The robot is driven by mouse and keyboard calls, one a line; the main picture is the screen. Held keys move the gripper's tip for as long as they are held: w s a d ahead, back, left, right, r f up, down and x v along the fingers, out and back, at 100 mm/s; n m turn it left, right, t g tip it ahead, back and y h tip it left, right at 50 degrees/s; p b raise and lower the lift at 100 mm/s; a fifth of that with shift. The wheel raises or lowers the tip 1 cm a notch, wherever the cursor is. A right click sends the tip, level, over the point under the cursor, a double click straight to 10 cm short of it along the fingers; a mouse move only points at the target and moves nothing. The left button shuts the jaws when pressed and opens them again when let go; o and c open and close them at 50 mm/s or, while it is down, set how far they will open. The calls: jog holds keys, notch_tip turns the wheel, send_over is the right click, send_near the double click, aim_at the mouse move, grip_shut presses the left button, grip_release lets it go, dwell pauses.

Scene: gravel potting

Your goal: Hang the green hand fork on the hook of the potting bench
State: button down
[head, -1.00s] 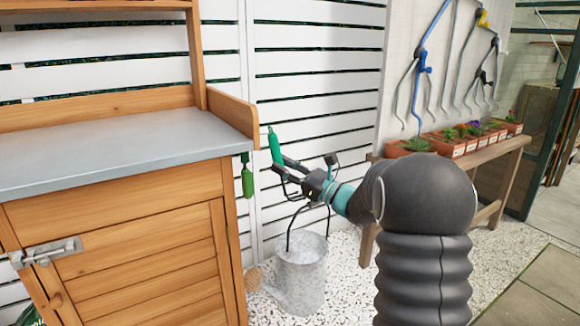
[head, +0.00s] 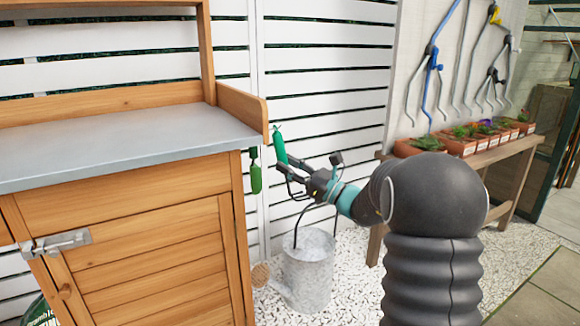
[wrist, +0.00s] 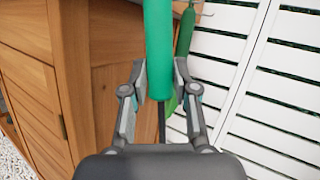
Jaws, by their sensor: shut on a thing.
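My gripper (head: 287,165) is shut on the green hand fork (head: 279,147), just right of the bench's side. In the wrist view, its bright green handle (wrist: 158,45) stands between the two fingers (wrist: 160,80). Its prongs cannot be made out. The wooden potting bench (head: 150,205) with a grey top stands at the left. A second, darker green tool (head: 255,172) hangs at the bench's right side, below the top; it also shows behind the held handle in the wrist view (wrist: 186,32). The hook itself is not clearly visible.
A metal watering can (head: 308,270) stands on pale gravel below my gripper. A white slatted fence (head: 330,95) rises behind. A wooden side table (head: 500,165) with potted plants is at the right, under tools hanging on a wall.

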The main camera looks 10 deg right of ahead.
jog(key=c, duration=0.8)
grip_release()
